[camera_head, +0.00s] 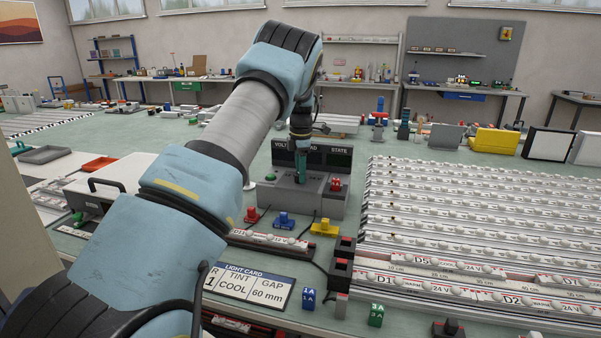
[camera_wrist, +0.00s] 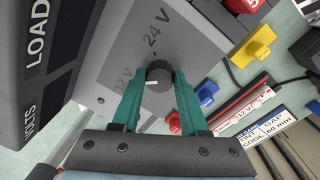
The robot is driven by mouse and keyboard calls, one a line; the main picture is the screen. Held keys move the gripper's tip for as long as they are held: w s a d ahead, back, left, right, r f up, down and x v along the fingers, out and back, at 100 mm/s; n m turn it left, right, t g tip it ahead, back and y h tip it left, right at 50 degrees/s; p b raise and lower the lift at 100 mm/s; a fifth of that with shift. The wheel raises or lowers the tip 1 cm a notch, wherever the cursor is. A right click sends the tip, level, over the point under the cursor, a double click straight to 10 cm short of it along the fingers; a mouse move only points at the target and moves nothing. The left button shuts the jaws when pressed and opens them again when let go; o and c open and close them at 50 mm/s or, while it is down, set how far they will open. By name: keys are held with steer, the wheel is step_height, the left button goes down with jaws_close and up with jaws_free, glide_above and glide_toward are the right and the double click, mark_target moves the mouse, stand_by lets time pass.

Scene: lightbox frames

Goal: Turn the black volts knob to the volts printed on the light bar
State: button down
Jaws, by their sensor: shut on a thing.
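The black volts knob (camera_wrist: 159,70) is on the grey face of the power unit (camera_wrist: 105,62), between the teal fingers of my gripper (camera_wrist: 158,88). The fingers are shut on its two sides. A white mark shows on the knob's lower left part. In the wrist view, "12 V" is printed left of the knob and "24 V" above it. In the head view my gripper (camera_head: 301,170) reaches down onto the unit (camera_head: 328,203), and the knob is hidden. A light bar (camera_wrist: 238,107) with a red-edged label, seemingly reading 12 V, lies in front of the unit; it also shows in the head view (camera_head: 265,239).
Red (camera_head: 252,214), blue (camera_head: 284,220) and yellow (camera_head: 323,228) pieces stand before the unit. Several long light bars (camera_head: 480,235) fill the right of the table. A green button (camera_head: 270,177) is left of my gripper.

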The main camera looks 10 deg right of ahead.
steer(key=shift+c, duration=2.2)
jaws_free()
steer(key=shift+r, duration=0.1)
step_height(320, 180, up, 11)
steer(key=b, duration=0.3)
steer(key=shift+s, duration=0.25)
steer(key=s+a+f+m, duration=0.1)
steer(key=s+a+m, duration=0.35)
steer(key=a, duration=0.45)
steer(key=s+a+f+m, duration=0.2)
steer(key=s+a+m, duration=0.25)
steer(key=a, duration=0.45)
steer(key=s+a+f+m, duration=0.1)
steer(key=s+a+m, duration=0.2)
steer(key=s, duration=0.4)
steer(key=s+a+f+m, duration=0.2)
steer(key=s+a+m, duration=0.1)
steer(key=s, duration=0.5)
steer(key=s+a+f+m+t, duration=0.1)
steer(key=s+a+f+m, duration=0.1)
steer(key=s, duration=0.6)
steer(key=shift+a+m, duration=0.45)
steer(key=shift+m, duration=0.75)
